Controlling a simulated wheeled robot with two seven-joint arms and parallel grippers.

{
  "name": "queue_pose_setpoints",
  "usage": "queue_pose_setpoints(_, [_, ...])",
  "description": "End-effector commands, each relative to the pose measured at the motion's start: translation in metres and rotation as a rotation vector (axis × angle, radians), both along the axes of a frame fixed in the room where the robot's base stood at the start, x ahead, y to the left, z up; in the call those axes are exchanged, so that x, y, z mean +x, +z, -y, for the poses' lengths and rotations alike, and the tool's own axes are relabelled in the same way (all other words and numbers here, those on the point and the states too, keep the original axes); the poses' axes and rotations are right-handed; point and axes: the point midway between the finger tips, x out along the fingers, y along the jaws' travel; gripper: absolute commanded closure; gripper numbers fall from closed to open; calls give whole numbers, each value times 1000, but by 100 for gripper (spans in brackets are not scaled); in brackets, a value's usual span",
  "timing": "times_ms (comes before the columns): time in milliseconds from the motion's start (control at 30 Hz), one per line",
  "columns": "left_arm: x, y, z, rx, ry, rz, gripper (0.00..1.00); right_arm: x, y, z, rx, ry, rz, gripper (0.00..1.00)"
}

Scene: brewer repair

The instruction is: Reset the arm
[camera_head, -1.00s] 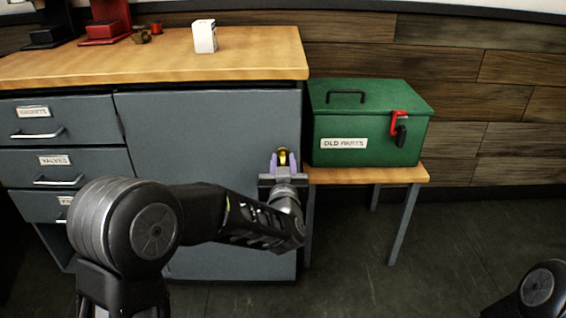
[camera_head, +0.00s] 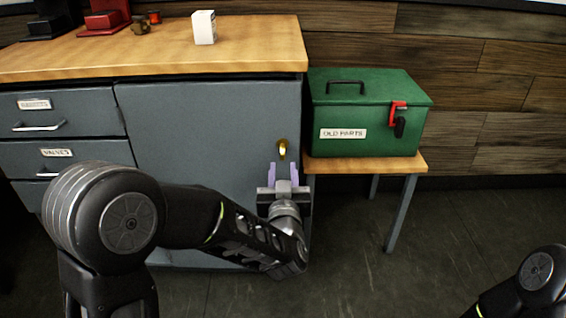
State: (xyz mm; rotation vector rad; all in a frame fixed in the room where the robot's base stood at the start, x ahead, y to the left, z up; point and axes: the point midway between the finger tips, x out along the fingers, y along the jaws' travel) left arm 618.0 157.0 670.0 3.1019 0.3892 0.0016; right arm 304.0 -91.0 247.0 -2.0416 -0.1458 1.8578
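My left arm comes in from the left. My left gripper (camera_head: 285,172) is open, its two purple fingers pointing up and apart with nothing between them. It is in front of the grey cabinet door (camera_head: 210,150), just below the brass door knob (camera_head: 282,149), and does not hold it. The door looks closed. Part of my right arm (camera_head: 535,275) shows at the bottom right corner; its gripper is out of the picture.
A green box (camera_head: 365,115) labelled OLD PARTS, with a red latch, stands on a small wooden table (camera_head: 400,164) right of the cabinet. A white carton (camera_head: 204,28) and red and black machines are on the countertop (camera_head: 120,62). The floor at the right is clear.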

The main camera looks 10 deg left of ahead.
Motion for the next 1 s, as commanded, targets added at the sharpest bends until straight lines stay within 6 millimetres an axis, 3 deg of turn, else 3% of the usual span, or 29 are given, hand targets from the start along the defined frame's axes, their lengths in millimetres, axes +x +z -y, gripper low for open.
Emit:
queue_pose_setpoints(367, [1,-4,3,-33,-12,-8,67,0,0,0,0,0,-1,100])
queue_pose_setpoints(467, [2,-20,20,-95,-80,-58,67,0,0,0,0,0,-1,100])
queue_pose_setpoints(533, [-2,-40,42,-138,-157,-120,67,0,0,0,0,0,-1,100])
queue_pose_setpoints(667, [-22,-110,77,-205,-289,-318,67,0,0,0,0,0,-1,100])
queue_pose_setpoints(767, [-54,-181,91,-255,-358,-523,67,0,0,0,0,0,-1,100])
queue_pose_setpoints(900, [-121,-276,95,-330,-404,-826,67,0,0,0,0,0,-1,100])
queue_pose_setpoints(1000, [-170,-325,92,-377,-412,-1006,67,0,0,0,0,0,-1,100])
